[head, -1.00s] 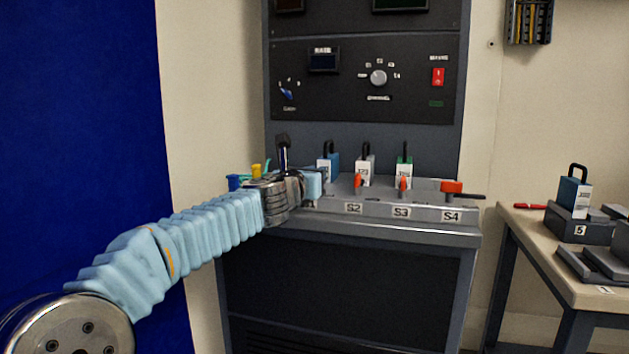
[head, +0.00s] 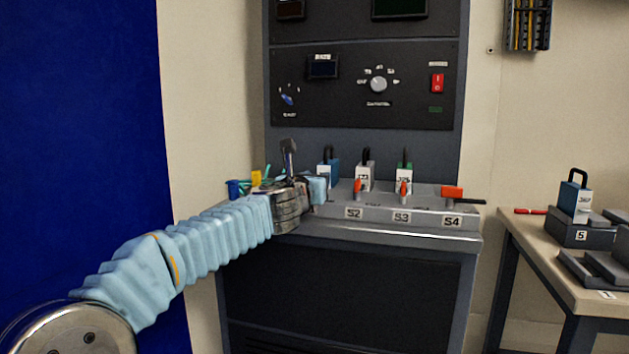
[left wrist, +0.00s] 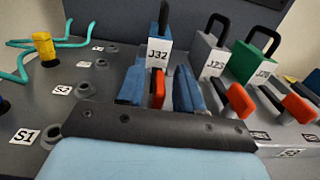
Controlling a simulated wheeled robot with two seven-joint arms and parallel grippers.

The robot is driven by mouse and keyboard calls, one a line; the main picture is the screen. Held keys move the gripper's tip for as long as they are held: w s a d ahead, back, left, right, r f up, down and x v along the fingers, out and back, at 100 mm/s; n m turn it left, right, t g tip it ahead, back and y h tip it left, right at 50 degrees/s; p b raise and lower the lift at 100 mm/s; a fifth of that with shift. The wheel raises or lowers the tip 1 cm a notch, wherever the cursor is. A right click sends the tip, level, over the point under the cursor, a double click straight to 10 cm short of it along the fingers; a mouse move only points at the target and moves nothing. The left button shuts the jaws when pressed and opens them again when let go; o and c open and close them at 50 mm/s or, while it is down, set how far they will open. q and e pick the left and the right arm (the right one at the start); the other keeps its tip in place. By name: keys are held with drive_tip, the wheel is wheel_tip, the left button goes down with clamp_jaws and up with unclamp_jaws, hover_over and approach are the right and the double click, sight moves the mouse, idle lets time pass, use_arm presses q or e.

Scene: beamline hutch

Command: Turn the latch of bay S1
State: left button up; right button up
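Bay S1 holds a blue block with a white J32 label and black loop handle (left wrist: 160,45); it also shows in the head view (head: 331,170). Its orange-red latch (left wrist: 157,90) is in front of the block. My left gripper (left wrist: 159,88) has one blue finger on each side of this latch. Narrow gaps show beside the latch, so the fingers look open around it, not pressed on it. In the head view my left gripper (head: 318,189) covers the S1 front label and latch. My right gripper is in neither view.
Blocks J23 (head: 366,177) and a green-backed one (head: 404,177) stand to the right with upright orange latches. The S4 latch (head: 452,191) lies sideways; that bay has no block. Cable plugs, one yellow (left wrist: 44,46), are left of S1. A side table (head: 520,228) is at right.

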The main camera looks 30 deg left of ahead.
use_arm(q)
drive_tip(key=shift+s, duration=0.15)
drive_tip(key=v, duration=1.3)
drive_tip(key=shift+s, duration=0.25)
